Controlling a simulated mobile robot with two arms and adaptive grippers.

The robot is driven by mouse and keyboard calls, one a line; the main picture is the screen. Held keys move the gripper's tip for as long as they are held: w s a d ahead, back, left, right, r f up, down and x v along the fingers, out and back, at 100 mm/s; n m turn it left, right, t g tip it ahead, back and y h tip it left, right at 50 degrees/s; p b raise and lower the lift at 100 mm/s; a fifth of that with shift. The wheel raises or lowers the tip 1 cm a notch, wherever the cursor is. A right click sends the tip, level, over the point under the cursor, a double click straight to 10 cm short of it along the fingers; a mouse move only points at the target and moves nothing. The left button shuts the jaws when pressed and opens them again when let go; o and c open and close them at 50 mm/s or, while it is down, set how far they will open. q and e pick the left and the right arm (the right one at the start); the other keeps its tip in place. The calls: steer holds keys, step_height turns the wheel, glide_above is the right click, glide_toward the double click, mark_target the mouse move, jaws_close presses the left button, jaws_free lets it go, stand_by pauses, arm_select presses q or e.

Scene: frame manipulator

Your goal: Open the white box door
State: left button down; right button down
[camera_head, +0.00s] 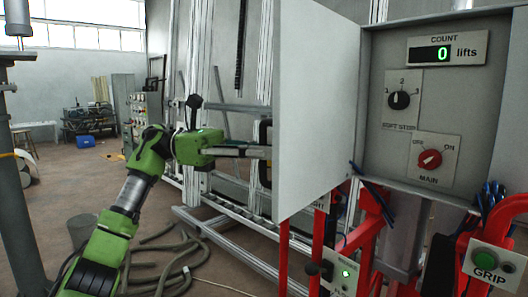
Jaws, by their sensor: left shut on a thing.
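The white box door (317,110) stands swung open on the left side of the white box (450,110). Its free edge points toward the camera's left, and the inside of the box is exposed. A dark handle (264,133) shows at the door's left edge, on its outer side. My left gripper (258,152) comes in from the left and is shut on this handle. The fingertips are partly hidden by the door. My right gripper is not in view.
Red frame parts (372,230) and a grip button panel (492,265) stand below. Hoses (170,262) lie on the floor.

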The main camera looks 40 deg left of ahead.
arm_select(q)
steer(key=shift+f, duration=0.15)
steer(key=c, duration=2.1)
jaws_free()
steer(key=v, duration=1.2)
